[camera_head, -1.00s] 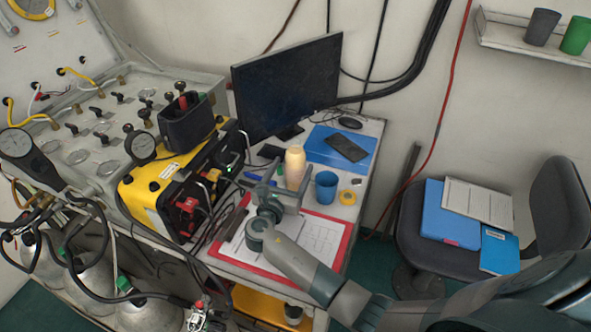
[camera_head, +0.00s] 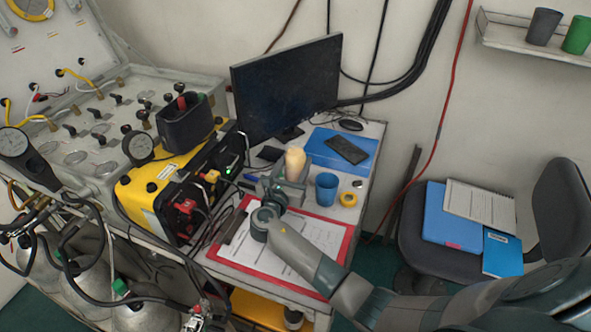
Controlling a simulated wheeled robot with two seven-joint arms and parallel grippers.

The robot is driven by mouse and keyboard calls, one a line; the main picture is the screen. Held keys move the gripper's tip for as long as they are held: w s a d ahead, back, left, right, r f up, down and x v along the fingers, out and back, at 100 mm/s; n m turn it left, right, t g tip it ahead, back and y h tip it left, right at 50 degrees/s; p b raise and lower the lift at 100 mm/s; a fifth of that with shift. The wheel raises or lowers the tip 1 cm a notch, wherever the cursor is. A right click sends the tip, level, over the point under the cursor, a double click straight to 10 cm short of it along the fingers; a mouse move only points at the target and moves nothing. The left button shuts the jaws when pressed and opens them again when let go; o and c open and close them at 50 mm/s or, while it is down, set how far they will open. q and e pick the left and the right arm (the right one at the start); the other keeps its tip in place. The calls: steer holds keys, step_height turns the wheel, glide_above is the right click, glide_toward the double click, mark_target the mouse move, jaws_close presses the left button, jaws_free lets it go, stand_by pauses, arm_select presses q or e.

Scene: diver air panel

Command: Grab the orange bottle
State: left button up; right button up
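The pale orange bottle (camera_head: 295,161) stands upright on the desk in front of the monitor. Only its upper part shows, as my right gripper hides its lower part. My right gripper (camera_head: 289,180) is at the bottle, reaching in from the front right over the clipboard. Its fingers are at the bottle's lower body, but I cannot tell whether they press on it. My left gripper is not in view.
A blue cup (camera_head: 326,189) and a yellow tape roll (camera_head: 348,199) stand just right of the bottle. A red clipboard (camera_head: 337,266) lies under my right arm. A black monitor (camera_head: 287,85) stands behind, and a yellow and black air panel box (camera_head: 150,196) is at the left.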

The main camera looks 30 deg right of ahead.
mark_target(295, 140)
steer(key=shift+c, duration=1.4)
steer(key=shift+r, duration=0.3)
steer(key=shift+r+b, duration=0.75)
steer(key=shift+r, duration=3.85)
steer(key=shift+r, duration=0.2)
